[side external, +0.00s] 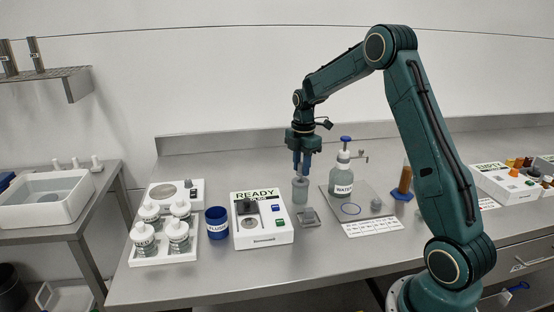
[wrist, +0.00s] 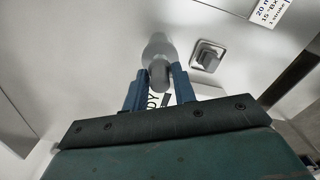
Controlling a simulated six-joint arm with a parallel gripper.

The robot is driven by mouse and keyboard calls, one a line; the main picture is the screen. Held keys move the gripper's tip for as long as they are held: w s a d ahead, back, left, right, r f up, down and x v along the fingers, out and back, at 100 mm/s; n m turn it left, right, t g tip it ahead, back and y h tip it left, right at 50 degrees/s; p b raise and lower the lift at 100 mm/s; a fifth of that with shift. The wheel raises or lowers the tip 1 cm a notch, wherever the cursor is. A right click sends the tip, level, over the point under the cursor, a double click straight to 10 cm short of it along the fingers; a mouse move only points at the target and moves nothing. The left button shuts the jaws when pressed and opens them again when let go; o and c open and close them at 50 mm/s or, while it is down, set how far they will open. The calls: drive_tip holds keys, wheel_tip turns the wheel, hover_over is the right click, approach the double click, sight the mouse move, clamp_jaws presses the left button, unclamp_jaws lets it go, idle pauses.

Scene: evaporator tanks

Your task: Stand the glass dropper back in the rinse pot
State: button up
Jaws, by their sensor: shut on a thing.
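My gripper (side external: 302,170) points straight down above the bench, its blue fingers shut on the glass dropper. In the wrist view the dropper's rounded grey end (wrist: 158,76) sits between the fingertips of my gripper (wrist: 160,72).
A small grey square block (side external: 308,218) lies just in front of the cylinder. A WATER bottle (side external: 341,180) stands on a plate to the right. A white READY device (side external: 263,224), a blue cup (side external: 217,224) and a tray of white-capped bottles (side external: 150,258) stand left.

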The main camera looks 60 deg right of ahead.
drive_tip(key=shift+f, duration=1.05)
drive_tip(key=o, duration=1)
drive_tip(key=shift+r, duration=0.15)
wheel_tip(320, 180, up, 14)
drive_tip(key=shift+f, duration=0.25)
